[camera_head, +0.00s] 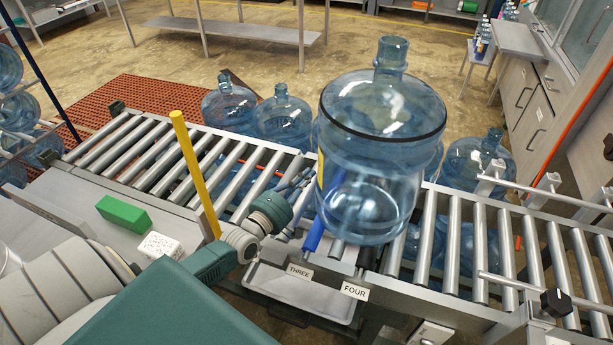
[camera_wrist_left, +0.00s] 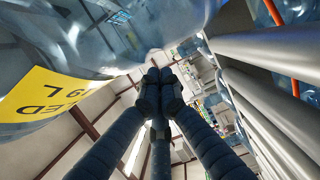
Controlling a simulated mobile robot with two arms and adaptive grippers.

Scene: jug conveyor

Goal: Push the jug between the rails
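A large clear blue water jug (camera_head: 375,160) stands upright on the roller conveyor (camera_head: 428,235), above the labels THREE and FOUR. The rails are two thin metal bars to its right: a far rail (camera_head: 550,195) and a near rail (camera_head: 530,290). The jug is left of the gap between them. My left gripper (camera_head: 304,178) is at the jug's left side, low above the rollers. In the left wrist view its fingers (camera_wrist_left: 158,78) are drawn together and empty, close to the jug (camera_wrist_left: 100,40) with its yellow label. I cannot tell whether they touch it. My right gripper is not in view.
Several other jugs (camera_head: 285,118) stand behind the conveyor. A green block (camera_head: 123,213) and a white block (camera_head: 160,246) lie on the near left ledge, beside a yellow post (camera_head: 193,170). A black knob (camera_head: 555,302) sits by the near rail. The rollers between jug and rails are clear.

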